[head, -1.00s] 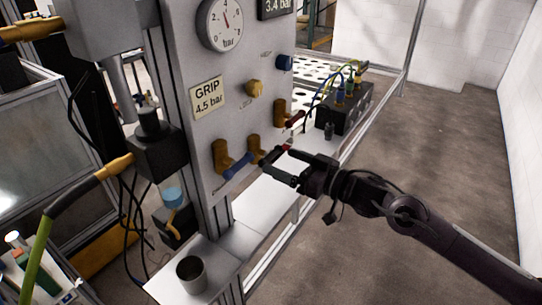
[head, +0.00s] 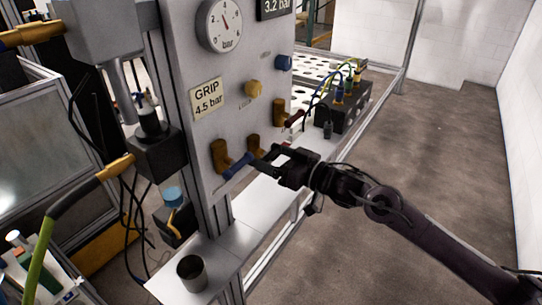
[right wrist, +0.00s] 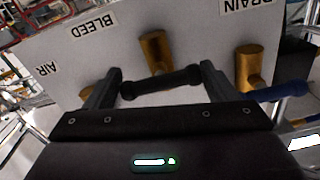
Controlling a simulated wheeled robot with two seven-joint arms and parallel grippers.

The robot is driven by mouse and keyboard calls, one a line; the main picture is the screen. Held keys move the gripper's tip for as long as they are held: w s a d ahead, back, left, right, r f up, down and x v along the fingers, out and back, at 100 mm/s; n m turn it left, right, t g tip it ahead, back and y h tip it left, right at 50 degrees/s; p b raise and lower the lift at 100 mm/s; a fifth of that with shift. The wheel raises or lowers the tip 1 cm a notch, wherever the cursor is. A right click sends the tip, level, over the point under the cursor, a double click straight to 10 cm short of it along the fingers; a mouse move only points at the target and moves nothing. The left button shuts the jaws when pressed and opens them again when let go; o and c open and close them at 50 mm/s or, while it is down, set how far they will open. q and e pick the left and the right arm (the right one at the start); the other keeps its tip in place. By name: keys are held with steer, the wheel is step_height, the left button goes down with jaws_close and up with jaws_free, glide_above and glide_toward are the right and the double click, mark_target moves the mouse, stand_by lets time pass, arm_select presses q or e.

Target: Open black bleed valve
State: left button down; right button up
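The black bleed valve has a brass body (head: 254,144) low on the grey panel, in the middle of the lower row. In the right wrist view its brass stem (right wrist: 156,50) stands under the BLEED label. Its black lever (right wrist: 160,86) runs crosswise between the two fingers. My right gripper (right wrist: 158,88) is open, one finger near each end of the lever; I cannot tell whether they touch it. In the head view my right gripper (head: 266,160) is close to the panel and hides most of the lever. My left gripper is not in view.
A dial gauge (head: 219,26) and a digital display (head: 275,8) reading 3.2 bar are above. A grey cup (head: 192,273) stands on the ledge below.

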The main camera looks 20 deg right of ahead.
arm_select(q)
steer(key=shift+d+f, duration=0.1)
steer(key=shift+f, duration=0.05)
arm_select(e)
steer(key=shift+n, duration=0.3)
steer(key=n+b, duration=0.1)
steer(key=n, duration=0.2)
steer(key=shift+f+n+b, duration=0.1)
steer(key=shift+n+b, duration=0.2)
steer(key=n+b, duration=0.2)
steer(key=n, duration=0.1)
steer(key=shift+n, duration=0.3)
steer(key=n+b, duration=0.3)
steer(key=n, duration=0.1)
steer(key=shift+d+n, duration=0.1)
steer(key=shift+n, duration=0.2)
steer(key=n+b, duration=0.4)
steer(key=shift+n, duration=0.4)
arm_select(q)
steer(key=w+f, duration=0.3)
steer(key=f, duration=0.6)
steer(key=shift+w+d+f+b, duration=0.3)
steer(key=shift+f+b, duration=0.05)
arm_select(e)
steer(key=shift+n, duration=0.5)
